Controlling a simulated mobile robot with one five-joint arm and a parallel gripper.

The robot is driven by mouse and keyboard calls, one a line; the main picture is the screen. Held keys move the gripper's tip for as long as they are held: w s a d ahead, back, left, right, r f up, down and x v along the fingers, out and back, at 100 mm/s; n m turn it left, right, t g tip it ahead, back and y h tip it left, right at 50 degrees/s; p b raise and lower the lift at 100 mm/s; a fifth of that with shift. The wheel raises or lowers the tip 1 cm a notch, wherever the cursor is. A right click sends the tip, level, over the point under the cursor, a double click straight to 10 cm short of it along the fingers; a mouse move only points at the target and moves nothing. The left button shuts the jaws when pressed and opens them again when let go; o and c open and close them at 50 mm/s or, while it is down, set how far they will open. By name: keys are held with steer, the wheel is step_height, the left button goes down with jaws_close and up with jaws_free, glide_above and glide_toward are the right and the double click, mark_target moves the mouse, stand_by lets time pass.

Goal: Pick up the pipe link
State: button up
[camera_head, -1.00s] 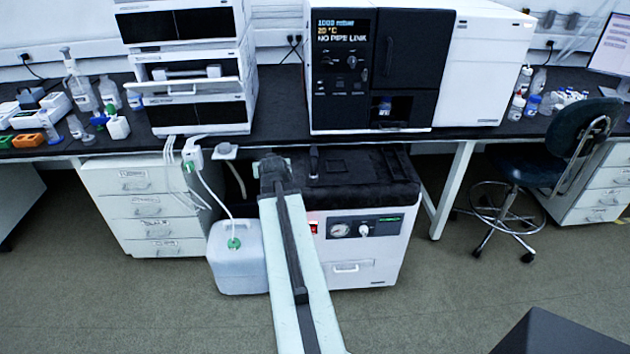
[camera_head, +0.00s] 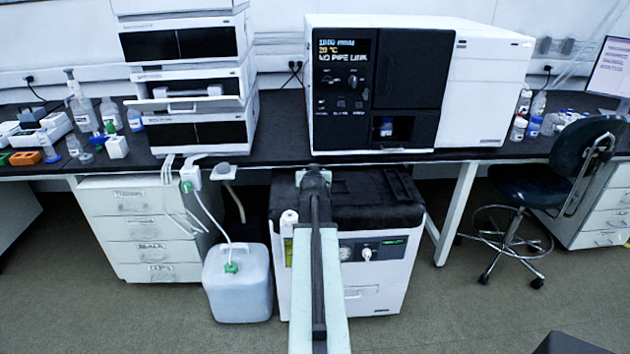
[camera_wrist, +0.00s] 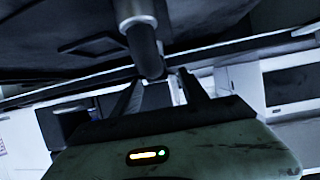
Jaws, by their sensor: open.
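In the wrist view a dark round pipe piece with a light grey collar (camera_wrist: 145,46), which looks like the pipe link, reaches down from the top edge. Its lower end is in front of my gripper (camera_wrist: 159,79), between the lines of the two fingers. The fingers are apart; I cannot tell whether they touch it. In the head view my gripper (camera_head: 314,178) is over the black top of the white pump cabinet (camera_head: 383,272), at its back edge near the bench. The arm and gripper hide what stands there, so the link cannot be made out in that view.
The black bench top (camera_head: 280,153) runs just behind my gripper. A white instrument (camera_head: 487,85) stands on it, its screen reading "NO PIPE LINK". A stacked instrument (camera_head: 190,75) is at left. A jerrycan (camera_head: 238,292) stands beside the cabinet, a chair (camera_head: 530,186) at right.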

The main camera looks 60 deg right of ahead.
steer(key=shift+b+x, duration=0.3)
steer(key=shift+x, duration=0.85)
steer(key=shift+c, duration=0.3)
jaws_close()
steer(key=shift+a+r, duration=0.1)
steer(key=shift+r, duration=0.05)
